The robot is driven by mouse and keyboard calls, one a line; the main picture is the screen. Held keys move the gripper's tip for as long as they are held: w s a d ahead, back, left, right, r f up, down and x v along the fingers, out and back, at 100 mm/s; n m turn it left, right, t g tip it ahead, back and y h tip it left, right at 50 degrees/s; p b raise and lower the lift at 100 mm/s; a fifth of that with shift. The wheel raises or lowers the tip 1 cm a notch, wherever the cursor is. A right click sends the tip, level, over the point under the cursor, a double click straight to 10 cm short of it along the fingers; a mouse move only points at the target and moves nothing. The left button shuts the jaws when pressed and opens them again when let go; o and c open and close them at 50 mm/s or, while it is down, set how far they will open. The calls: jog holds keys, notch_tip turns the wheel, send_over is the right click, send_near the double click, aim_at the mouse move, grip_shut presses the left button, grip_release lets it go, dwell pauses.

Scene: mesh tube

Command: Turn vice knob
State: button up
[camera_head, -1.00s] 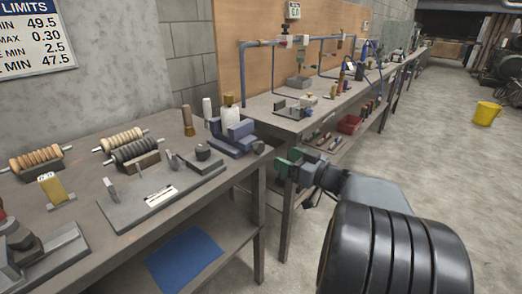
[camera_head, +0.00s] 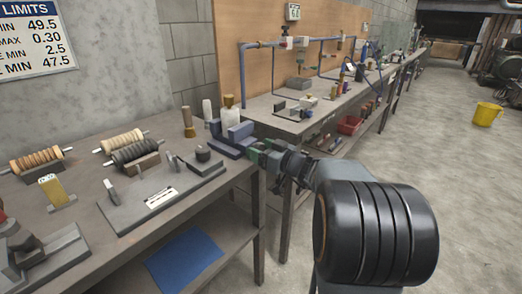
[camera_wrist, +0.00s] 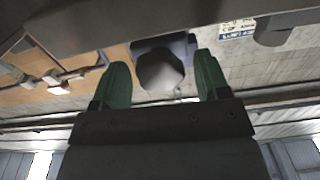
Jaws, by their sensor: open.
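The blue vice (camera_head: 238,133) sits at the right end of the near workbench. In the wrist view its blue body (camera_wrist: 183,46) shows behind a grey, many-sided knob (camera_wrist: 159,72). My gripper (camera_head: 263,153) is at the bench's right edge, beside the vice, with its green fingers pointing at it. In the wrist view my gripper (camera_wrist: 161,75) is open. The knob appears between the two green fingertips, with a gap on each side. In the head view the knob is hidden behind or too small beside my fingers.
A grey fixture plate (camera_head: 162,192) and coil-like rolls (camera_head: 128,153) lie left on the near bench. A white bottle (camera_head: 229,112) stands behind the vice. A second bench (camera_head: 290,122) with blue pipes runs beyond. Open floor (camera_head: 440,170) lies to the right.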

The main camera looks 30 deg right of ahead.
jog(key=shift+c, duration=0.5)
jog(key=c, duration=0.8)
jog(key=shift+c, duration=0.2)
jog(key=shift+f+m+b, duration=0.1)
jog(key=shift+m+b, duration=0.2)
jog(key=shift+b, duration=0.25)
jog(key=shift+f+m+b, duration=0.15)
jog(key=shift+m+b, duration=0.45)
jog(key=shift+b, duration=0.3)
jog(key=shift+m+b, duration=0.7)
jog(key=shift+b, duration=0.1)
jog(key=shift+d+r+m+b, duration=0.1)
jog(key=shift+r+m+b, duration=0.1)
jog(key=shift+m+b, duration=1.7)
jog(key=shift+m+p, duration=0.3)
jog(key=shift+m, duration=0.1)
